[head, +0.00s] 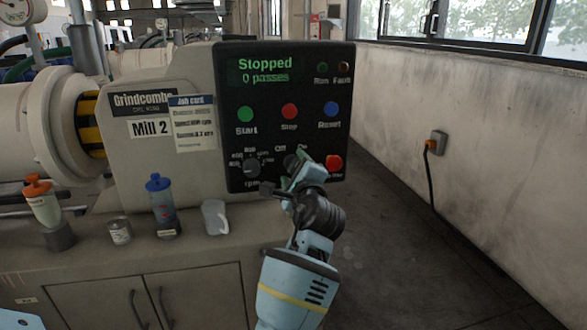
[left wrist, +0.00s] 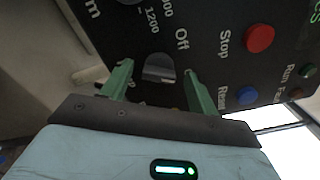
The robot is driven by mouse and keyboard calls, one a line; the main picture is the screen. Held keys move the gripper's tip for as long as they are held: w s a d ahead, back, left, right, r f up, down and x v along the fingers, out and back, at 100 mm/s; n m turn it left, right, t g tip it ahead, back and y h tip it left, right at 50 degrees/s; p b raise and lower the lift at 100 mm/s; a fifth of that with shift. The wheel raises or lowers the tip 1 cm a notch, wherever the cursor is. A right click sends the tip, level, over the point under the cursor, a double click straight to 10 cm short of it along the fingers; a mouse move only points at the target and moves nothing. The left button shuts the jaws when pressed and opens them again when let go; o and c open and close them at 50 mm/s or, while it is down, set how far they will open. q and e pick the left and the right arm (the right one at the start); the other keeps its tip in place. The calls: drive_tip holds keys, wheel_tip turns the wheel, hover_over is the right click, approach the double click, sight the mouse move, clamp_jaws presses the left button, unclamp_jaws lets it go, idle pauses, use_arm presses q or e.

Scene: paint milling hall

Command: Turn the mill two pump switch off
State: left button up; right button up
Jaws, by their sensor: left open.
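The mill two control panel (head: 340,110) is black and reads "Stopped, 0 passes"; a "Mill 2" plate (head: 150,127) is beside it. The pump switch (head: 291,161) is a dark knob below the "Off" and "On" labels, partly hidden by my left gripper (head: 297,172). In the left wrist view, the switch (left wrist: 159,69) is between the two green fingers of my left gripper (left wrist: 158,68). The fingers are open, with a gap on both sides of the knob. The "Off" label shows near it; "On" is not visible there. I cannot tell which way the knob points. My right gripper is not in view.
An rpm dial (head: 252,168) is just left of the switch, and a red button (head: 333,163) just right. Green Start (head: 245,114), red Stop (head: 289,111) and blue Reset (head: 331,109) buttons are above. Bottles, a can and a white jug (head: 215,217) stand on the bench.

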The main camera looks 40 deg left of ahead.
use_arm(q)
drive_tip(key=shift+w+a, duration=0.35)
drive_tip(key=shift+a, duration=0.05)
drive_tip(key=c, duration=1)
